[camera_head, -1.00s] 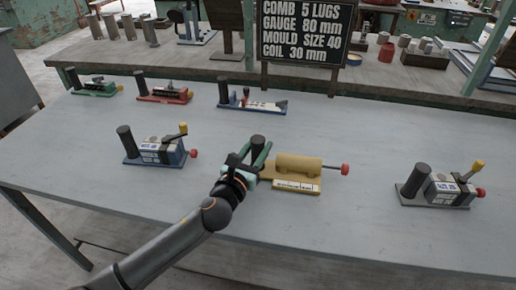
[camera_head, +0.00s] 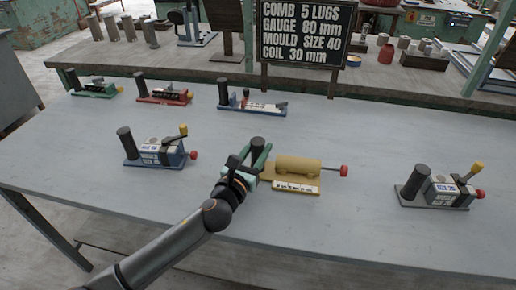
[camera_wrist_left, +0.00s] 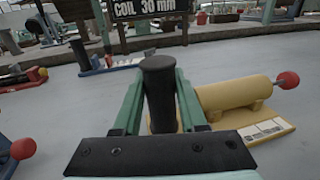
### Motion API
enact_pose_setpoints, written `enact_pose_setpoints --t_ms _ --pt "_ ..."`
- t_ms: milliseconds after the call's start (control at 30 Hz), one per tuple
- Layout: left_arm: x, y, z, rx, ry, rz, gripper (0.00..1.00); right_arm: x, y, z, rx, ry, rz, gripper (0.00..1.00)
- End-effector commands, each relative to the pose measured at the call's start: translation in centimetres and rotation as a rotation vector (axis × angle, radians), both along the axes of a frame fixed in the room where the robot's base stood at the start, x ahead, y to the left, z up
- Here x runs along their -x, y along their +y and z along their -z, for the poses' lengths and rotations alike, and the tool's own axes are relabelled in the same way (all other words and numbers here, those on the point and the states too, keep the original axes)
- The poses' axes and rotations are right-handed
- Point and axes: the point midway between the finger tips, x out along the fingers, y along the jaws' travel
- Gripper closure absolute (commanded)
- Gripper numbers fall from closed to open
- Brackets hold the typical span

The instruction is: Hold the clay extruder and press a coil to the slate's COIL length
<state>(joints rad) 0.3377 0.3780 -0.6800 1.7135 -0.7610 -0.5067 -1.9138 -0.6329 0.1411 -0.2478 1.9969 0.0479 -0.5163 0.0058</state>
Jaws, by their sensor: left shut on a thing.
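The clay extruder is a yellow barrel (camera_head: 298,165) on a yellow base, with a black upright handle at its left end and a red knob (camera_head: 344,170) on a rod at its right. A white label strip lies along its front edge, too small to read. My left gripper (camera_head: 258,155) is shut around the black handle (camera_wrist_left: 160,90), its green fingers on both sides in the left wrist view. The extruder sits on the table. The slate (camera_head: 306,34) stands behind and reads COIL 30 mm. My right gripper is out of view.
On the grey table (camera_head: 330,240) stand a blue device (camera_head: 155,150) to the left and a grey one with a yellow-tipped lever (camera_head: 445,188) to the right. Green, red (camera_head: 163,96) and blue-based (camera_head: 250,108) tools sit further back. The table is clear between the extruder and the right device.

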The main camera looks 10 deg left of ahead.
Motion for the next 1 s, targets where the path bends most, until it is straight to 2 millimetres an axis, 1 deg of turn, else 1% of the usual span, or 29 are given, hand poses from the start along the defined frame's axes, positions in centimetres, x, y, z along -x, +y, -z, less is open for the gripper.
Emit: enact_pose_setpoints --t_ms 33,467,667,1000 --pt "0.0 0.0 -0.2 0.004 -0.004 0.001 1.0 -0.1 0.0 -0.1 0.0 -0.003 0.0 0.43" --pt "0.0 0.0 0.2 0.003 -0.004 0.001 1.0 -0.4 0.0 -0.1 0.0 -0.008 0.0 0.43" --pt "0.0 0.0 0.6 -0.003 0.001 0.0 1.0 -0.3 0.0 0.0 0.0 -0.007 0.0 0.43" --pt "0.1 0.0 0.8 -0.004 0.004 0.001 1.0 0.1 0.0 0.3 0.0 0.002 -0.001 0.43"
